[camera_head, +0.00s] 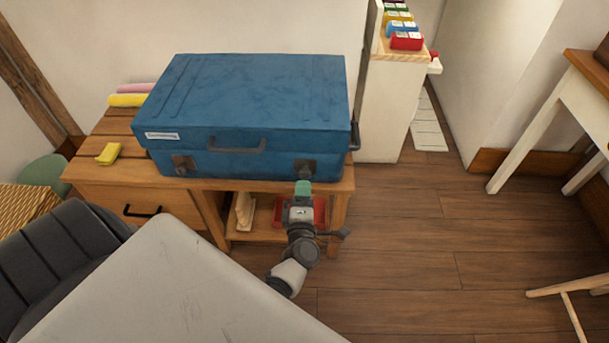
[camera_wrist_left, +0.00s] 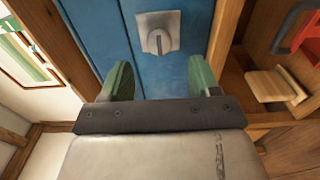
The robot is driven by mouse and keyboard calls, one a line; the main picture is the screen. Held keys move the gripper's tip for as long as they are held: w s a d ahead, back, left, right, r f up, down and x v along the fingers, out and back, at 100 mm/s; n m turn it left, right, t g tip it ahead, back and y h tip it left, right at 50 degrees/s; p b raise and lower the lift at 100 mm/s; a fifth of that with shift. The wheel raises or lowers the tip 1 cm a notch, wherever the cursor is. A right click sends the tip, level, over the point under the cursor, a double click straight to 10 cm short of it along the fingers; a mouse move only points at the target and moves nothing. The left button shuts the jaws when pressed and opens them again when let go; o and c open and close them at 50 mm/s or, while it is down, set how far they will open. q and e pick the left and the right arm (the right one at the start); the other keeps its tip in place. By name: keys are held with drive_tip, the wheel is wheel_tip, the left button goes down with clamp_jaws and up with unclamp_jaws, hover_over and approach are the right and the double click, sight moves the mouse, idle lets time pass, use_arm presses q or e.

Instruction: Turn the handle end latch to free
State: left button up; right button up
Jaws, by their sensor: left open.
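A blue case (camera_head: 250,100) lies flat and closed on a wooden bench. Its front carries a dark handle (camera_head: 237,146), a left latch (camera_head: 183,165) and a right latch (camera_head: 304,168). Another dark handle (camera_head: 355,135) is on its right end. My left gripper (camera_head: 303,187) is in front of the right latch, partly overlapping it in the head view. In the left wrist view the green fingers (camera_wrist_left: 160,78) are open and empty. A grey latch plate with a raised knob (camera_wrist_left: 158,33) shows beyond the fingertips, roughly centred between them. My right gripper is not in view.
The wooden bench (camera_head: 120,185) has a drawer and an open shelf holding a red item (camera_head: 318,212). A yellow block (camera_head: 109,153) and rolled cloths (camera_head: 128,100) lie left of the case. A white cabinet (camera_head: 392,110) stands close on the right.

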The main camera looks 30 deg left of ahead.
use_arm(q)
drive_tip(key=shift+v, duration=1.8)
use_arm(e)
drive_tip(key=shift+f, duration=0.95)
